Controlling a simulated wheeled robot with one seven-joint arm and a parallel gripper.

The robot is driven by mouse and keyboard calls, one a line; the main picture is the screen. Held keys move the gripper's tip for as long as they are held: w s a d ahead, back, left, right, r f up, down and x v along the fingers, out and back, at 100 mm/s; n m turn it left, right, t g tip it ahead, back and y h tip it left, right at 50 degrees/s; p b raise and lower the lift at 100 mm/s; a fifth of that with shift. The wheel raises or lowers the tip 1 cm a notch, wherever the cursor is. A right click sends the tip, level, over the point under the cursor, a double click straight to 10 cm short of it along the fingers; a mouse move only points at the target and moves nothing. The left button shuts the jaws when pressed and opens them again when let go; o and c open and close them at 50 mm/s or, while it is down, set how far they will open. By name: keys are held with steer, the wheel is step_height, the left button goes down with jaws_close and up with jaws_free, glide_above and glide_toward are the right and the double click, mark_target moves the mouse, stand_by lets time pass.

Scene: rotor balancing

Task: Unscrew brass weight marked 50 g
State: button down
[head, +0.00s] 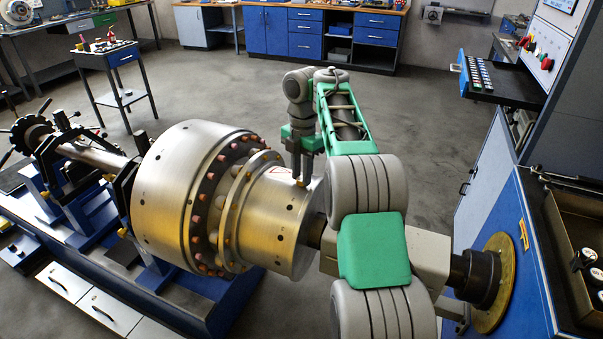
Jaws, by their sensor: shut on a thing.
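My gripper (301,176) points straight down at the top of the smaller silver drum of the rotor (272,215). It is shut on a small brass weight (300,184), of which only a little shows below the fingers. The weight is at the drum's upper surface; I cannot tell whether it is still threaded in. Its marking is too small to read. Dark holes show on the drum's side. My green and grey arm hides the drum's right end and part of the shaft.
The large drum (170,180) and a flange ring with several copper-coloured bolts lie left of my gripper. The blue machine bed (200,300) runs below. A control cabinet (490,185) stands at right, a small trolley (125,98) at back left. The floor behind is clear.

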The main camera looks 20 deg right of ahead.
steer(key=n, duration=0.2)
steer(key=n+p, duration=0.1)
steer(key=n, duration=0.3)
steer(key=shift+d+r+p, duration=0.1)
steer(key=shift+r+p, duration=0.15)
steer(key=shift+p, duration=0.15)
steer(key=n+p, duration=0.1)
steer(key=n, duration=0.3)
steer(key=n+p, duration=0.1)
steer(key=n, duration=0.3)
steer(key=shift+r+p, duration=0.15)
steer(key=shift+p, duration=0.25)
steer(key=n, duration=0.2)
steer(key=shift+f+n, duration=0.2)
steer(key=shift+n, duration=0.2)
steer(key=shift+f, duration=0.15)
step_height(320, 180, up, 7)
steer(key=p, duration=0.7)
steer(key=shift+w, duration=0.1)
